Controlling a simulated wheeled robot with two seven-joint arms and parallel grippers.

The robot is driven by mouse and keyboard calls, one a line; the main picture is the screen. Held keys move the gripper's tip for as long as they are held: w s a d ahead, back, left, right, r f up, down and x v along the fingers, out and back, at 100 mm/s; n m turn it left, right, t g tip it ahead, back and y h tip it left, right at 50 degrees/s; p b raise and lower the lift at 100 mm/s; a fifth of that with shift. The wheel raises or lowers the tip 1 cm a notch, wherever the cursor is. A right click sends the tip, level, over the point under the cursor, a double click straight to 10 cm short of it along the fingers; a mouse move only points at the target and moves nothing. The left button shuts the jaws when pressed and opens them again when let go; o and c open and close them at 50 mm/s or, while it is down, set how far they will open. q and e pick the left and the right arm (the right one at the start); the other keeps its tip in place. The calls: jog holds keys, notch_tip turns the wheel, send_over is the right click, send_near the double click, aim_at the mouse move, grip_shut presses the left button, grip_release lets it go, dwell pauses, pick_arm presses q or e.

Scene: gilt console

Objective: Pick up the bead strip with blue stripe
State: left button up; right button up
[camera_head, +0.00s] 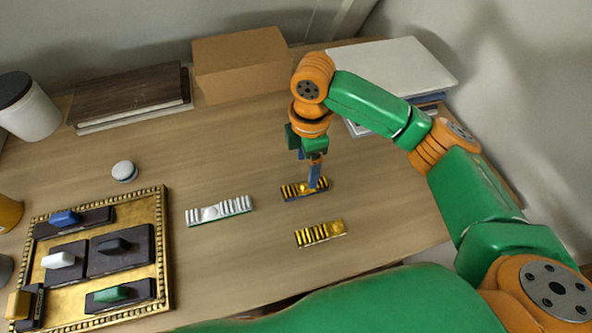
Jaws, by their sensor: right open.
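A gold and black bead strip with a blue stripe along its edge (291,192) lies on the wooden table near the middle. My right gripper (314,181) points down over this strip, with its fingertips at the strip's right half. The fingers overlap the strip in this view, and I cannot tell whether they touch it. The gripper is open. A second gold strip (320,233) lies nearer to me, and a silver-white strip with a greenish edge (219,211) lies to the left. My left gripper is not in view.
A gilt-framed tray (167,245) with dark blocks bearing coloured knobs stands at the left. A round white knob (124,170) sits behind it. A cardboard box (240,65), books (130,95) and a white-topped stack (395,65) stand at the back. Table between strips is clear.

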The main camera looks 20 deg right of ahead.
aim_at(305, 188)
jog(key=shift+w+f, duration=0.45)
jog(key=shift+s+f, duration=0.2)
jog(key=shift+s, duration=0.05)
jog(key=shift+s+d+f+p, duration=0.1)
jog(key=shift+s+f+p, duration=0.65)
jog(key=shift+f, duration=0.4)
notch_tip(305, 188, down, 3)
jog(key=shift+r, duration=0.15)
jog(key=shift+w+f, duration=0.3)
jog(key=shift+w, duration=0.15)
jog(key=shift+s+r, duration=0.15)
jog(key=shift+s, duration=0.1)
jog(key=c, duration=0.9)
grip_shut()
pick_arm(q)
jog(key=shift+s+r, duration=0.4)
pick_arm(e)
jog(key=shift+w, duration=0.1)
